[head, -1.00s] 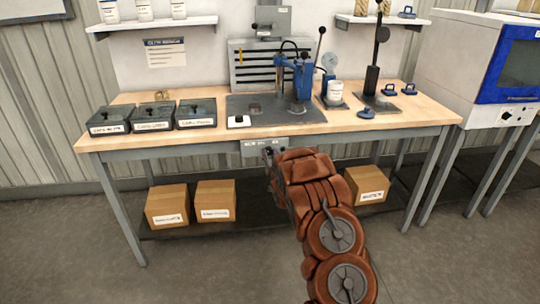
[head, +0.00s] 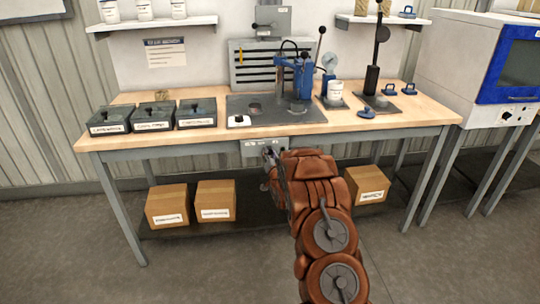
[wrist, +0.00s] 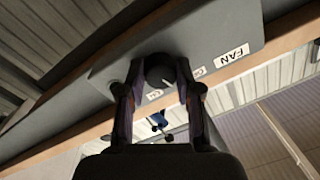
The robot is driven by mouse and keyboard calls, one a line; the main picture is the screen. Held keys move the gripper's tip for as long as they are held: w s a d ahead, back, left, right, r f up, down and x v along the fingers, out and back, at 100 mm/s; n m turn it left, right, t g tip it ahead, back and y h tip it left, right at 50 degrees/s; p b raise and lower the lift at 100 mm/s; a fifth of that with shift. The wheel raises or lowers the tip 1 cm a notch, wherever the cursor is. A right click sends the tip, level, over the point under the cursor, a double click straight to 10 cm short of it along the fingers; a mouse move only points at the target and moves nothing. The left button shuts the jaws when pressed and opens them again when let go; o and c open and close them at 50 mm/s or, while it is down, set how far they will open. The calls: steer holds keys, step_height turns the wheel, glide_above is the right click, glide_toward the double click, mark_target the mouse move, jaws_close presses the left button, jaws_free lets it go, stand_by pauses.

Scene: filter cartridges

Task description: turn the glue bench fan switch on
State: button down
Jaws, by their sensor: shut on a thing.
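The fan switch is a dark round knob (wrist: 159,70) on a grey panel with a "FAN" label (wrist: 232,56) in the wrist view. My gripper (wrist: 158,90) is shut on the knob, one finger on each side. A pale mark shows on the knob's face; smaller labels beside it are too small to read surely. In the head view the grey switch panel (head: 252,148) hangs under the front edge of the glue bench (head: 222,140). My gripper (head: 268,154) is at this panel, and my arm hides part of it and the knob.
Lidded dark trays (head: 154,116) stand on the bench's left. Cardboard boxes (head: 215,200) sit on the low shelf. A blue-fronted cabinet (head: 505,65) stands at the right.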

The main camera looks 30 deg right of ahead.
steer(key=m+b, duration=0.1)
steer(key=m, duration=0.2)
steer(key=shift+a+f+m+b, duration=0.1)
steer(key=shift+f+m+b, duration=0.05)
steer(key=shift+m+b, duration=0.2)
steer(key=shift+m+h+b, duration=0.4)
steer(key=shift+m+b, duration=2.1)
steer(key=shift+m, duration=0.95)
steer(key=c, duration=0.8)
jaws_free()
steer(key=shift+v, duration=5.95)
